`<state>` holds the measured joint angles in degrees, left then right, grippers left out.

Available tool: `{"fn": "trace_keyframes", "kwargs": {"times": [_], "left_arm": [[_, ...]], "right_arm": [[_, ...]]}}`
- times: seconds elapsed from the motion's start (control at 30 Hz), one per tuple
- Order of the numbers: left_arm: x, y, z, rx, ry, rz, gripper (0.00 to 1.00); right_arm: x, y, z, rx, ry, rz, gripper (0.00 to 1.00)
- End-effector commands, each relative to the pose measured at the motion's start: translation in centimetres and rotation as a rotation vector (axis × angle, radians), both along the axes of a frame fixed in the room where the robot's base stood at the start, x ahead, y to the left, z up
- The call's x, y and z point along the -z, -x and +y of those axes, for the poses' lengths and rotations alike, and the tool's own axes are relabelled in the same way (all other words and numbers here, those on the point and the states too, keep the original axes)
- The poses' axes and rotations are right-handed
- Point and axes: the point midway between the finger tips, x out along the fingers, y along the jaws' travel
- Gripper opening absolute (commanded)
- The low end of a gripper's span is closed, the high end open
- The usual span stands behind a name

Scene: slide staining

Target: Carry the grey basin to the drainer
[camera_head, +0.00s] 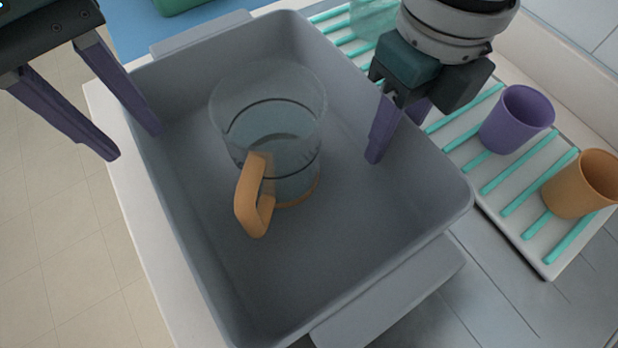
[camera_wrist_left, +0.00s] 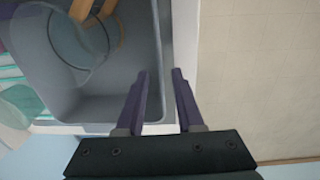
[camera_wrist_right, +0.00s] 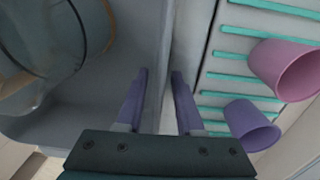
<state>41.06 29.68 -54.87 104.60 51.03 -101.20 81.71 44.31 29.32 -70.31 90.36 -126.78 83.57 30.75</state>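The grey basin (camera_head: 335,265) sits on the counter, with a clear jug (camera_head: 285,150) with an orange handle standing inside. My left gripper (camera_head: 137,145) is open at the basin's left wall, one finger inside and one outside; the left wrist view shows the rim (camera_wrist_left: 158,50) between the fingers. My right gripper (camera_head: 395,135) is open at the right wall, one finger inside and the other partly hidden behind the wall. The right wrist view shows that wall (camera_wrist_right: 150,35) between the fingers. The drainer (camera_head: 545,262), pale with teal bars, lies right of the basin.
A purple cup (camera_head: 516,120) and an orange cup (camera_head: 582,184) stand on the drainer's right part. A clear vessel (camera_head: 372,18) is at its far end, partly hidden by my right arm. A green object (camera_head: 180,4) lies on a blue surface beyond the basin.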

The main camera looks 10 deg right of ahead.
Motion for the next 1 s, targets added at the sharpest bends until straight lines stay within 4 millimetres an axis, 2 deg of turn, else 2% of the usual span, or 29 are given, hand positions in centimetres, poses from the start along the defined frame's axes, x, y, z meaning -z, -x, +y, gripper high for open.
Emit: {"fn": "trace_keyframes", "kwargs": {"times": [0.03,0.2,0.3,0.47,0.57,0.8,1.0], "left_arm": [[-1.2,-0.1,0.0,0.003,0.002,-0.005,0.36],[-4.5,0.0,0.1,0.002,0.002,-0.003,0.36],[-5.7,0.1,0.2,0.000,0.000,-0.001,0.36],[-6.5,0.1,0.3,0.001,-0.002,0.001,0.36],[-6.5,0.2,0.3,0.001,-0.002,0.001,0.36],[-6.5,0.2,0.3,0.000,-0.002,0.001,0.36],[-6.4,0.2,0.3,0.000,-0.002,0.001,0.36]], "right_arm": [[0.0,0.0,0.0,0.000,0.000,0.000,0.36],[0.0,0.0,0.0,0.000,0.000,0.000,0.36],[0.0,0.0,0.0,0.000,0.000,0.000,0.36],[-0.7,-0.1,0.0,-0.001,-0.001,-0.003,0.36],[-2.2,-0.2,-0.1,-0.002,-0.001,-0.005,0.36],[-7.7,-0.3,-0.3,-0.003,-0.001,-0.006,0.36],[-10.9,-0.3,-0.4,0.000,0.000,-0.003,0.36]]}}
